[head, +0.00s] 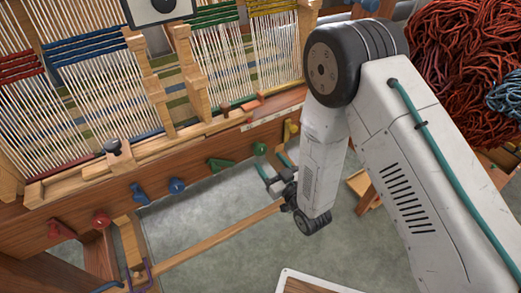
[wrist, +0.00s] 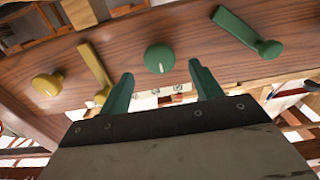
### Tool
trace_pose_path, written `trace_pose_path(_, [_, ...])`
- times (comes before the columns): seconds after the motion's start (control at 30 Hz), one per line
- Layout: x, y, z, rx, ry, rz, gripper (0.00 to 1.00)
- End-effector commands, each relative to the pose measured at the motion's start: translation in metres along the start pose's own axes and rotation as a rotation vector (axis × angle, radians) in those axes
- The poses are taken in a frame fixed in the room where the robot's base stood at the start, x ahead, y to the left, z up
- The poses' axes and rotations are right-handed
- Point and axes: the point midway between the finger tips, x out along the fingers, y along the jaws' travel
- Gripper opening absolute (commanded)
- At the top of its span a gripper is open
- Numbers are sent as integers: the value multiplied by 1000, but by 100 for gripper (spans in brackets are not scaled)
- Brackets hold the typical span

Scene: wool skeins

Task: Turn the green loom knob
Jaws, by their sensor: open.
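The green loom knob (wrist: 159,58) is round with a pale mark on its face, mounted on the brown wooden beam. In the head view it is a small green disc (head: 259,149). My gripper (wrist: 161,70) is open, its two green fingers spread and empty. In the wrist view the knob appears between and just beyond the fingertips; I see no contact. In the head view my gripper (head: 270,168) is just below the knob, partly hidden by my wrist.
A green lever (wrist: 248,33) sits to the right of the knob in the wrist view. A yellow lever (wrist: 95,70) and yellow knob (wrist: 46,86) are to its left. Red wool (head: 460,45) lies upper right.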

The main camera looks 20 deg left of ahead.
Motion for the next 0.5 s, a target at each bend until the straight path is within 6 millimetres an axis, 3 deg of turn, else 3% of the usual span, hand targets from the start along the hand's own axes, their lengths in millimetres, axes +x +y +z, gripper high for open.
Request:
trace_pose_path(0.3, [51,1,-1,0,1,2,64])
trace_pose_path(0.5, [66,1,-1,1,-1,3,64])
